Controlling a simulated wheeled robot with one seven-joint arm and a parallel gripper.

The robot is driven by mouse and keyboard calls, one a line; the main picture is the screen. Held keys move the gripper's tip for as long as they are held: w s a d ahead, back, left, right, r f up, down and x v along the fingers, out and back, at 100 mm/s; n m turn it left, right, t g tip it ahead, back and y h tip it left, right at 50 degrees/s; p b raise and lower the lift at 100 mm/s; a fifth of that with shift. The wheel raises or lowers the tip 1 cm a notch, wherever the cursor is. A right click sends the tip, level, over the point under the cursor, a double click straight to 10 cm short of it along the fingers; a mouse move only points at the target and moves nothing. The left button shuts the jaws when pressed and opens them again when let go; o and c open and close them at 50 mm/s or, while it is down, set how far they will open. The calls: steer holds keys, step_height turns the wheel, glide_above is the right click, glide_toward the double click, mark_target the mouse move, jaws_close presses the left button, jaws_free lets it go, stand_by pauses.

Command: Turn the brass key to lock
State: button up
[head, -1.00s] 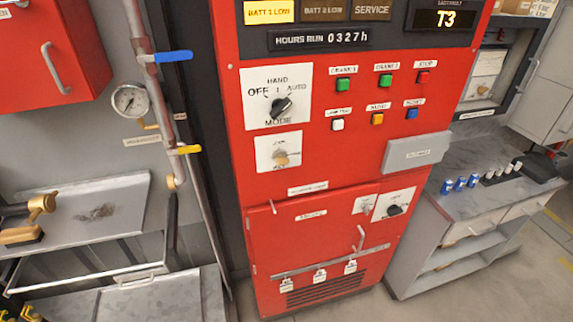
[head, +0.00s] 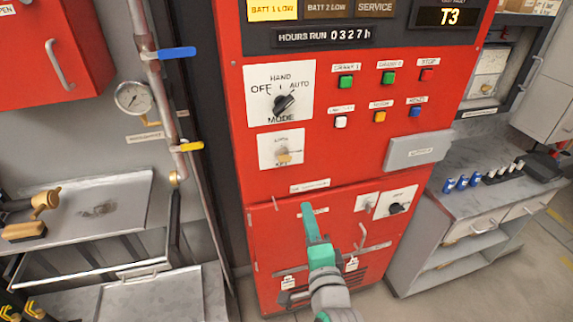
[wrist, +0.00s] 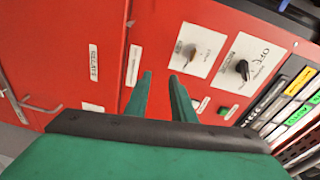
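The brass key (head: 282,157) sits in a white plate (head: 268,139) on the red cabinet front, below the larger mode switch plate. The lettering around it is too small to read surely. It also shows in the wrist view as a small brass piece (wrist: 189,50) ahead and right of my fingertips. My gripper (head: 307,208) is in front of the cabinet, below and slightly right of the key, apart from it. In the wrist view its two green fingers (wrist: 159,77) stand apart with nothing between them.
The black mode knob (head: 285,103) is above the key. Coloured push buttons (head: 380,116) and a grey box (head: 417,151) are to the right. The lower door (head: 268,226) has handles and tags. Pipes with a blue lever (head: 176,53) run at left. The space before the key is clear.

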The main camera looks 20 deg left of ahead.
steer(key=y, duration=0.2)
glide_toward(284, 158)
steer(key=shift+g, duration=0.3)
steer(key=x, duration=0.7)
steer(key=shift+w+a, duration=0.15)
steer(key=shift+w, duration=0.2)
jaws_close()
